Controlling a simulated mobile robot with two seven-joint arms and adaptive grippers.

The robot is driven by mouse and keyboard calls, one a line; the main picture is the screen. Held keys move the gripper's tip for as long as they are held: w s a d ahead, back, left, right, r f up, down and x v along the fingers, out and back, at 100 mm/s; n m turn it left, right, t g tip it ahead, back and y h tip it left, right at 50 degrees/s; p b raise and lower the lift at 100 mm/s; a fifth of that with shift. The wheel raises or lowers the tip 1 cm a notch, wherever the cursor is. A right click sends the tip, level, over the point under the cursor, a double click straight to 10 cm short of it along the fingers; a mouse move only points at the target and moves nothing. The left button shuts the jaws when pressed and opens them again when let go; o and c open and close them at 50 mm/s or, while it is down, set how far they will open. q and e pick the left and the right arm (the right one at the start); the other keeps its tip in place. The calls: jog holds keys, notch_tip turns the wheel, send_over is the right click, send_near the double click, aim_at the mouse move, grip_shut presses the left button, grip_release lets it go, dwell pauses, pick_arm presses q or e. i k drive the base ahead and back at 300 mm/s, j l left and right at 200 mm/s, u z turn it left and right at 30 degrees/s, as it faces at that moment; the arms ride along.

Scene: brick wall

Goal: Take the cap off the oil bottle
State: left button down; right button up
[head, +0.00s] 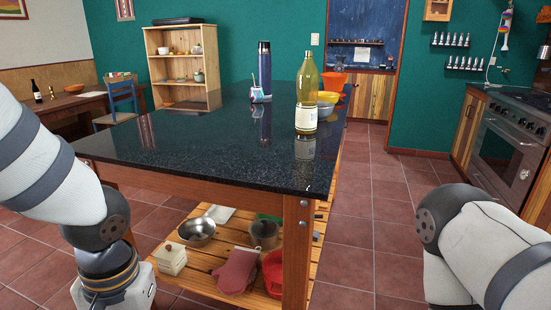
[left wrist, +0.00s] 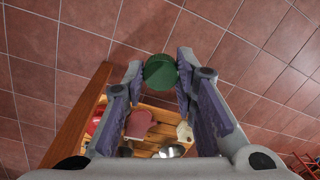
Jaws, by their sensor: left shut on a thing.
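The oil bottle (head: 306,108) is clear glass with yellow-green oil and a pale label. It stands upright on the dark counter, near its right edge. I see no green cap on its neck, though the top is small in the head view. A round dark green cap (left wrist: 160,71) is between the fingertips of my left gripper (left wrist: 160,75), which is shut on it. The gripper is low in front of the counter, away from the bottle, with floor tiles behind it. In the head view its fingers are out of frame. My right gripper is out of view.
The dark stone counter (head: 200,150) has a tall blue flask (head: 264,66), a small patterned cup and several bowls near the bottle. A slatted lower shelf (head: 205,262) holds a metal bowl, a mitt (head: 236,270) and a red bowl. Tiled floor is free to the right.

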aim_at(308, 77)
jog(key=i+l+z, duration=0.1)
jog(key=l+z, duration=0.25)
jog(key=i+l+z, duration=0.15)
jog(key=l+z, duration=0.2)
jog(key=i+l+z, duration=0.15)
jog(key=z, duration=0.2)
jog(key=i+l+z, duration=0.25)
jog(key=i, duration=0.25)
jog(key=i+l+z, duration=0.2)
jog(key=i, duration=0.35)
jog(key=i+j+u, duration=0.15)
jog(key=i+u, duration=0.2)
jog(key=i, duration=0.4)
jog(key=i+u, duration=0.4)
jog(key=i, duration=0.35)
jog(key=i+l+u, duration=0.1)
jog(key=i+u, duration=0.25)
jog(key=i+l+u, duration=0.2)
jog(key=i+u, duration=0.15)
jog(key=i+l+u, duration=0.55)
jog(key=l+u, duration=0.25)
jog(key=i+l+u, duration=0.15)
jog(key=l+u, duration=0.3)
jog(key=i+j, duration=0.05)
jog(key=j, duration=0.1)
